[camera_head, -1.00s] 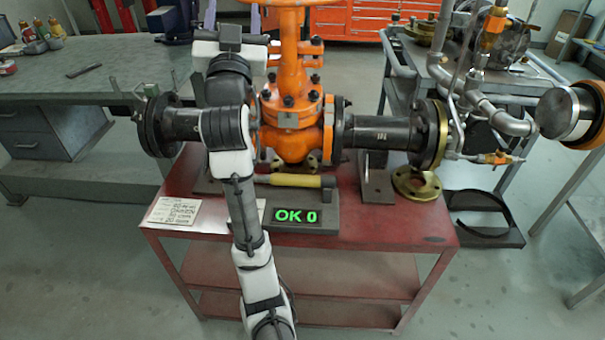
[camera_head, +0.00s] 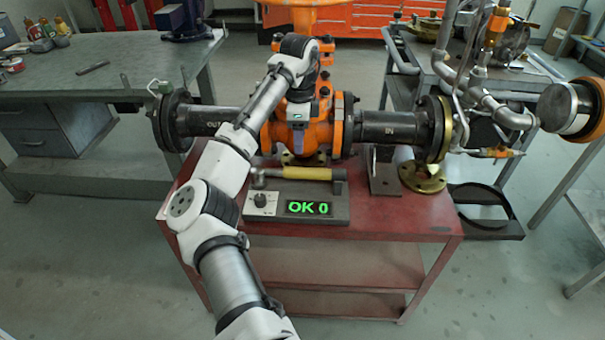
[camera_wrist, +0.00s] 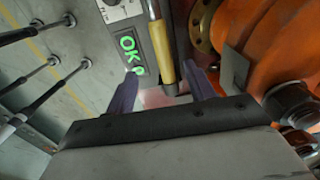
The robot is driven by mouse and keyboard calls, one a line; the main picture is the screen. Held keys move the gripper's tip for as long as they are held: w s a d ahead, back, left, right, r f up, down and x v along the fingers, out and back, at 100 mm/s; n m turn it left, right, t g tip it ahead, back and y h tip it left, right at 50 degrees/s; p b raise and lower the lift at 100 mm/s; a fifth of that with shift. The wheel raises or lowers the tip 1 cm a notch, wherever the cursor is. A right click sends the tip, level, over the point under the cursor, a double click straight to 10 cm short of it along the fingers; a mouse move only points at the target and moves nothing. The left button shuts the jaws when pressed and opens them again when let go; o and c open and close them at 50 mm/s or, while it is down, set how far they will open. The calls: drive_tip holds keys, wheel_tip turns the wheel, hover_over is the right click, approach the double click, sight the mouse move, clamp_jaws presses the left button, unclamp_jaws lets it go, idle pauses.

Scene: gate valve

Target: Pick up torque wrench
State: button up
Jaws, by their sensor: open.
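The torque wrench (camera_head: 300,173) has a yellow grip and a metal head at its left end. It lies level along the back of a grey tester with a green "OK 0" display (camera_head: 307,207). My gripper (camera_head: 308,152) points down in front of the orange valve body, just above the wrench in the head view. In the wrist view my gripper (camera_wrist: 162,72) has its two purple fingers apart. The yellow grip (camera_wrist: 161,58) shows in the gap between their tips, not clasped. The exact height between them is hard to tell.
The orange gate valve (camera_head: 343,125) with its black flanged pipes stands close behind the wrench. A brass flange (camera_head: 423,178) lies on the red cart (camera_head: 400,222) at right. The cart's front right top is clear. A grey workbench (camera_head: 120,75) stands at left.

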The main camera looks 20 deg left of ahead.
sight(301, 169)
wheel_tip(301, 169, down, 7)
drive_tip(key=shift+d+f+b, duration=0.1)
drive_tip(key=shift+b, duration=0.2)
drive_tip(key=shift+w+f+p, duration=0.15)
drive_tip(key=shift+f+p, duration=0.3)
drive_tip(key=shift+f, duration=2.3)
clamp_jaws()
drive_tip(key=shift+r, duration=0.1)
